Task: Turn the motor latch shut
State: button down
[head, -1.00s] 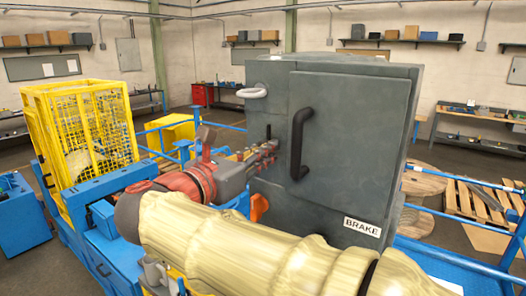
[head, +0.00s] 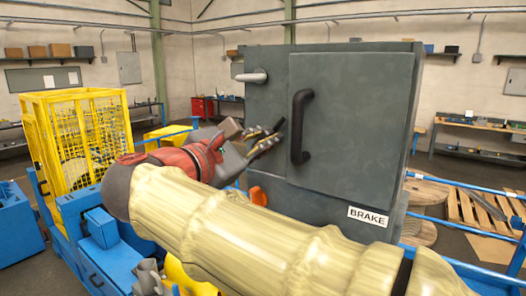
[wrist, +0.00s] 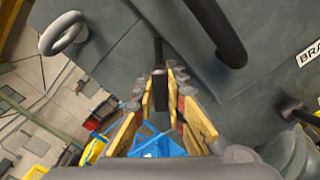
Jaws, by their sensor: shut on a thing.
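A small black lever (head: 279,125) sticks out from the side face of the grey cabinet (head: 350,105); it looks like the latch, though no label marks it. My gripper (head: 268,140) is at this lever. In the wrist view the lever (wrist: 158,50) runs down from the cabinet face between the fingers of my gripper (wrist: 161,90). The fingers are shut on its lower end, a thicker dark block. The lever's root is seen; part of its grip end is hidden by the fingers.
A large black door handle (head: 301,127) stands close right of my gripper. A pale grey handle (head: 251,77) sits above it, and an orange part (head: 258,196) below. A yellow mesh cage (head: 77,140) and blue frames stand left.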

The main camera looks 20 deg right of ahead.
jog(key=m+b, duration=0.6)
jog(key=shift+f, duration=0.35)
jog(key=shift+m+b, duration=1.55)
jog(key=shift+m, duration=0.45)
jog(key=c, duration=1.8)
grip_release()
jog(key=shift+r, duration=0.1)
jog(key=shift+s, duration=0.1)
jog(key=v, duration=1.2)
